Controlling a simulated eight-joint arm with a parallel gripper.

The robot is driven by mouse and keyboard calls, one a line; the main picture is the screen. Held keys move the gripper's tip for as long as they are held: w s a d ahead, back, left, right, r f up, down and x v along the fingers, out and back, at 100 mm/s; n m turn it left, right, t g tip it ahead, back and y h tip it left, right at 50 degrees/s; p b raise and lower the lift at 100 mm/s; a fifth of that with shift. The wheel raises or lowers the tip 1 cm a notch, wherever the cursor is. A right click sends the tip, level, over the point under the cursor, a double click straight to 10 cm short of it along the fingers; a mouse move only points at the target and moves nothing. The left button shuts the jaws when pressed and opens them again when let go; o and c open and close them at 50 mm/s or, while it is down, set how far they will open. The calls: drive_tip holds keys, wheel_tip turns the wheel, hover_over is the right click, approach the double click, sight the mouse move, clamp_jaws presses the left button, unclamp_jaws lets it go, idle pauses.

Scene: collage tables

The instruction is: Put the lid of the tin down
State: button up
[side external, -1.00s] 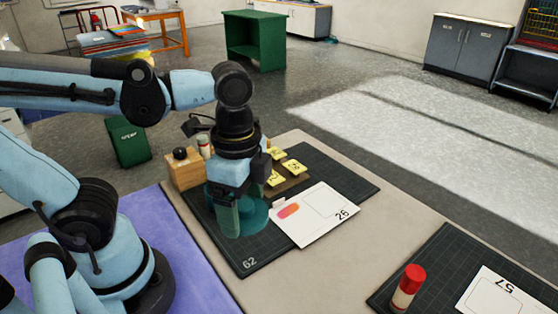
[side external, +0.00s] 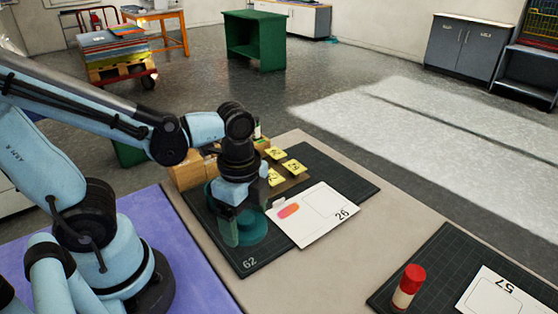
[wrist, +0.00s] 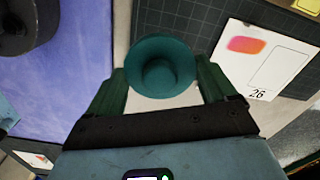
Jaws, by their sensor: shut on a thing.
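A round teal piece (wrist: 162,66) with a wide rim and a darker round middle sits between my gripper's (wrist: 162,88) green fingers in the wrist view. My gripper is shut on it. In the side view the teal piece (side external: 256,224) shows beside the fingers of my gripper (side external: 238,228), low over the dark mat (side external: 225,249) marked 62. I take it for the tin's lid, but cannot tell lid from tin body here. The fingers and wrist partly cover it, and its contact with the mat is unclear.
A white card (side external: 314,214) marked 26 lies just right of the teal piece. Yellow number tags (side external: 293,166) and a wooden block (side external: 186,174) stand behind. A red-capped container (side external: 408,287) stands on another mat at the right. Bare table lies between the mats.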

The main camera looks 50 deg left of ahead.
sight(246, 212)
drive_tip(key=shift+w+a+f, duration=0.45)
drive_tip(key=shift+a, duration=0.2)
drive_tip(key=shift+w+a+f, duration=0.4)
drive_tip(key=shift+a+f, duration=0.05)
drive_tip(key=shift+a, duration=0.15)
drive_tip(key=shift+f, duration=2)
drive_tip(key=shift+f, duration=0.15)
drive_tip(key=o, duration=0.8)
